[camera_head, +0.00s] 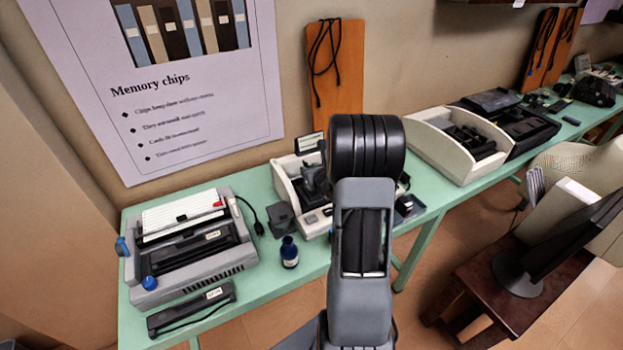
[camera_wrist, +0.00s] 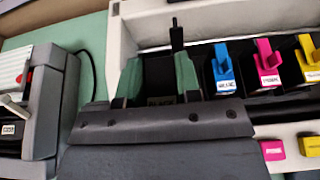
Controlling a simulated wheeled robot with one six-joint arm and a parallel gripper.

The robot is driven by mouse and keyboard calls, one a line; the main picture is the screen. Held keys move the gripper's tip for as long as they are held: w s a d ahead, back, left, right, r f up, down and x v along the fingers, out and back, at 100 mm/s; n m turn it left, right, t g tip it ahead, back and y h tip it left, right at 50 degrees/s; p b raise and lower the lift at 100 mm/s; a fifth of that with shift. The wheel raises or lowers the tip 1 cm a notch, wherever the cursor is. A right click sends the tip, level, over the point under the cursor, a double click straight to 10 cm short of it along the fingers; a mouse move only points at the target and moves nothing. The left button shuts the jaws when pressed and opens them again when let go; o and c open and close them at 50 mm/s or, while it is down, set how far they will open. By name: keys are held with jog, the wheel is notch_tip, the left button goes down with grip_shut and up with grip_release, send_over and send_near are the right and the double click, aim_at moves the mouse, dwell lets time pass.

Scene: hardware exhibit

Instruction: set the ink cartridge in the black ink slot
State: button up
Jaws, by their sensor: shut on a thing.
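My gripper (camera_wrist: 158,80) shows in the wrist view with its two green-padded fingers shut on a dark block, the black ink cartridge (camera_wrist: 159,72). The cartridge is over or in the left end of the pale printer's carriage, left of the cyan cartridge (camera_wrist: 226,72). The black ink slot lies under the cartridge and gripper; I cannot tell how deep the cartridge sits. Magenta (camera_wrist: 267,64) and yellow (camera_wrist: 308,60) cartridges stand to the right. In the head view the open printer (camera_head: 285,186) is partly hidden by my arm.
A blue bottle (camera_head: 289,252) and a small dark box (camera_head: 281,218) stand close to the printer. A larger cream machine (camera_head: 432,148) is to the right.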

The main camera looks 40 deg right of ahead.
jog(key=w+f, duration=0.1)
jog(key=d+f, duration=0.1)
jog(key=f, duration=0.1)
jog(key=w+d+f, duration=0.1)
jog(key=shift+w+d+f+p, duration=0.2)
jog(key=shift+w+f+p, duration=0.05)
jog(key=shift+w+p, duration=0.1)
notch_tip(320, 180, down, 3)
jog(key=shift+w+d+r+p, duration=0.1)
jog(key=shift+w+r+p, duration=0.05)
jog(key=shift+p, duration=0.35)
jog(key=shift+f, duration=0.3)
jog(key=shift+f+b, duration=0.35)
jog(key=shift+b, duration=0.15)
jog(key=o, duration=0.9)
jog(key=shift+r, duration=0.1)
